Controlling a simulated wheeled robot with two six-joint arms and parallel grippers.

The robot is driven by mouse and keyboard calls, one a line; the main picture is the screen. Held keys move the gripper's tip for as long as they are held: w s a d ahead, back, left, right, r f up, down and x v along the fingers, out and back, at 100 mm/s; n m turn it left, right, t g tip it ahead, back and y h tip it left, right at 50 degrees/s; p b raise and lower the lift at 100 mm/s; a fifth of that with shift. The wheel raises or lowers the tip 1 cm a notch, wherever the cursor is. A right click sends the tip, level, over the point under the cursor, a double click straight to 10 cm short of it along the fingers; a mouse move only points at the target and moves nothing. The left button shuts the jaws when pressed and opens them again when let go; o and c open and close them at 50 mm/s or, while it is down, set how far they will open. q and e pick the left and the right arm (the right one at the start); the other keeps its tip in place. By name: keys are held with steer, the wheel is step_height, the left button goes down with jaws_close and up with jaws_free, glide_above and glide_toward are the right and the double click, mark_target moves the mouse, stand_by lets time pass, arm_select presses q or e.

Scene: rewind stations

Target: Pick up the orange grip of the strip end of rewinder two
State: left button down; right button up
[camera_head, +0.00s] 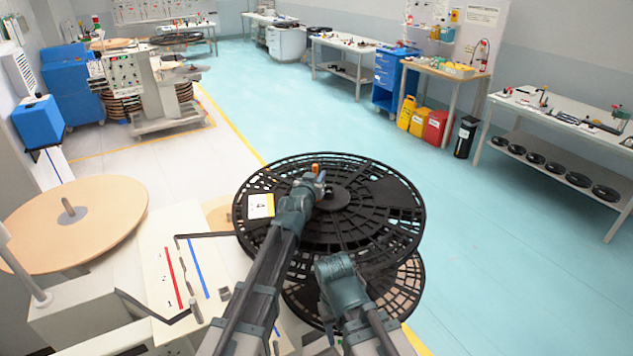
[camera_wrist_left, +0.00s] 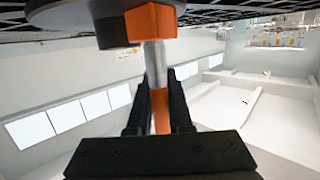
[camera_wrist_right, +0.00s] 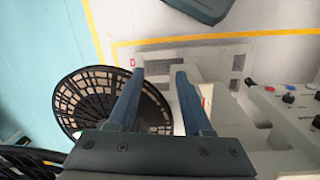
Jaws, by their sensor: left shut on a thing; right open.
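A bit of orange (camera_head: 315,168) also shows at the fingertips in the head view. I cannot tell whether this is the strip end's grip, or see a strip attached.
A wooden disc (camera_head: 75,222) with a centre post stands at left, beside a pale panel (camera_head: 150,260) with red and blue bars. A card marked 4 (camera_head: 261,205) is on the upper reel. Workbenches line the far walls. The teal floor (camera_head: 500,240) at right is clear.

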arm_select(q)
steer(key=shift+r+p, duration=0.45)
steer(key=shift+r, duration=0.05)
steer(key=s+r+p, duration=0.4)
steer(key=s, duration=1.2)
steer(key=shift+a, duration=0.1)
